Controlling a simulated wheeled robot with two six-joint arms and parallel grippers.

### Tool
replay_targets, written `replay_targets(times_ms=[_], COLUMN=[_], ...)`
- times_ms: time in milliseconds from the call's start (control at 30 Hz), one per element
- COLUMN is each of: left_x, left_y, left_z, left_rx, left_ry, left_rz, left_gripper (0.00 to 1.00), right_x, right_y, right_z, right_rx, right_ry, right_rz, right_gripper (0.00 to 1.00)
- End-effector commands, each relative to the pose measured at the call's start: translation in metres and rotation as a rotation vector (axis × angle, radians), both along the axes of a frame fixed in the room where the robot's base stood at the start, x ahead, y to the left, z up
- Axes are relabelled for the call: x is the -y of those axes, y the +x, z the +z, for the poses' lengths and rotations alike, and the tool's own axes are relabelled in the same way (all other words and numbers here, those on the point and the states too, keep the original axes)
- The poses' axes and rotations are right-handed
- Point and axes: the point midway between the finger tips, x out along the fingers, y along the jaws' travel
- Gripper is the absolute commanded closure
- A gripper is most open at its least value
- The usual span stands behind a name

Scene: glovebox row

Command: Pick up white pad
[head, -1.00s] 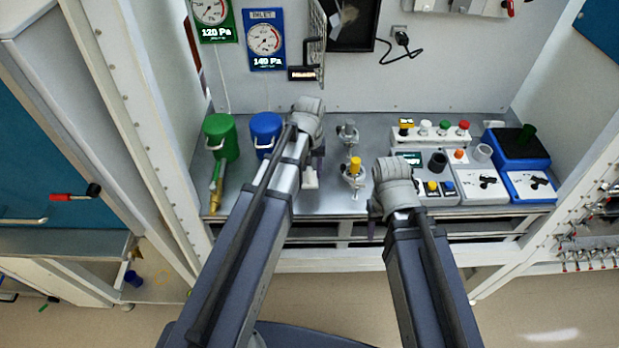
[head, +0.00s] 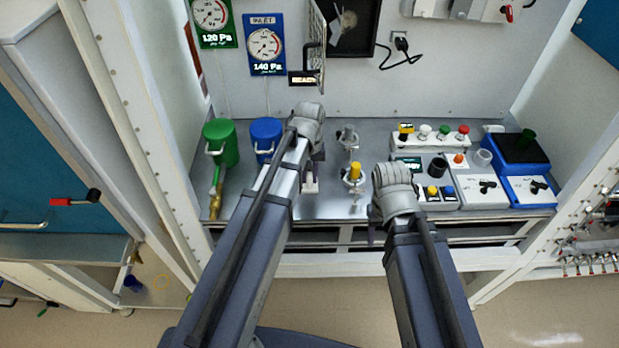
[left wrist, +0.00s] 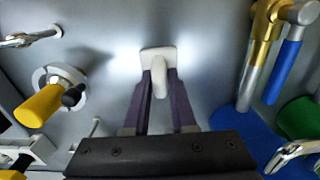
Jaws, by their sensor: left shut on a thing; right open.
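The white pad (left wrist: 158,54) has a squarish base and a rounded grip and lies over the grey worktop in the left wrist view. The purple fingers of my left gripper (left wrist: 160,84) are shut on its grip. In the head view my left gripper (head: 312,180) is low over the worktop, mostly behind its own arm. I cannot tell whether the pad touches the worktop. My right gripper (head: 374,230) is near the worktop's front edge, its fingers largely hidden by my wrist, and nothing shows in it.
Green (head: 221,143) and blue (head: 267,136) canisters stand left of my left gripper. A yellow-topped valve (head: 354,172) stands between my arms. Control boxes (head: 480,188) fill the right side. White frame posts bound the bay. Some worktop (head: 325,205) beside the left gripper is bare.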

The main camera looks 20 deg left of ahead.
Motion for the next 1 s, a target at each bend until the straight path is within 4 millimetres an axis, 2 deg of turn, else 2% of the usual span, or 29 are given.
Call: replay_targets(times_ms=[267, 700, 833, 1000], left_x=[0.000, 0.000, 0.000, 0.000], left_y=[0.000, 0.000, 0.000, 0.000], left_z=[0.021, 0.088, 0.099, 0.100], left_rx=[0.000, 0.000, 0.000, 0.000], left_ry=[0.000, 0.000, 0.000, 0.000], left_rz=[0.000, 0.000, 0.000, 0.000], left_gripper=[1.00, 1.00, 1.00, 1.00], right_x=[0.000, 0.000, 0.000, 0.000], right_y=[0.000, 0.000, 0.000, 0.000], right_z=[0.021, 0.088, 0.098, 0.100], right_rx=[0.000, 0.000, 0.000, 0.000], right_ry=[0.000, 0.000, 0.000, 0.000], right_rz=[0.000, 0.002, 0.001, 0.000], right_gripper=[0.46, 0.46, 0.46, 0.46])
